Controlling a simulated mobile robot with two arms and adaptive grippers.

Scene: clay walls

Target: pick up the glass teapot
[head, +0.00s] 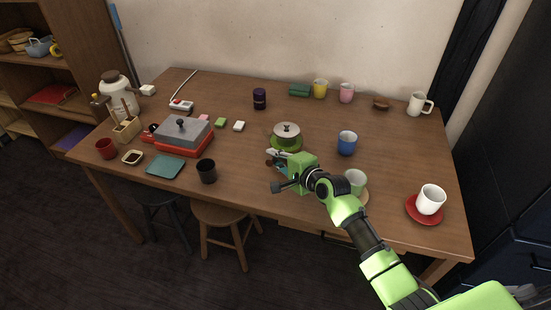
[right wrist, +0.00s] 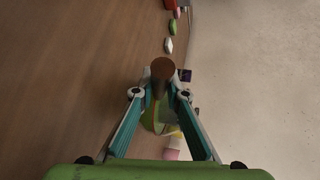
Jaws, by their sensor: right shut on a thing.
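The glass teapot (head: 287,132) has a pale lid with a dark knob and sits over a round green piece (head: 277,144) near the middle of the table. My right gripper (head: 274,158) reaches in from the right and is at the teapot's near side. In the right wrist view its fingers (right wrist: 160,94) are closed on a brown handle (right wrist: 162,70), with the greenish glass body (right wrist: 153,120) behind it. I cannot tell whether the teapot is clear of the surface below it. My left gripper is not in view.
A blue cup (head: 347,144) stands right of the teapot, and a pale green cup (head: 355,182) is close beside my right arm. A black cup (head: 207,171) and grey-lidded red grill (head: 183,135) are to the left. Table space behind the teapot is mostly free.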

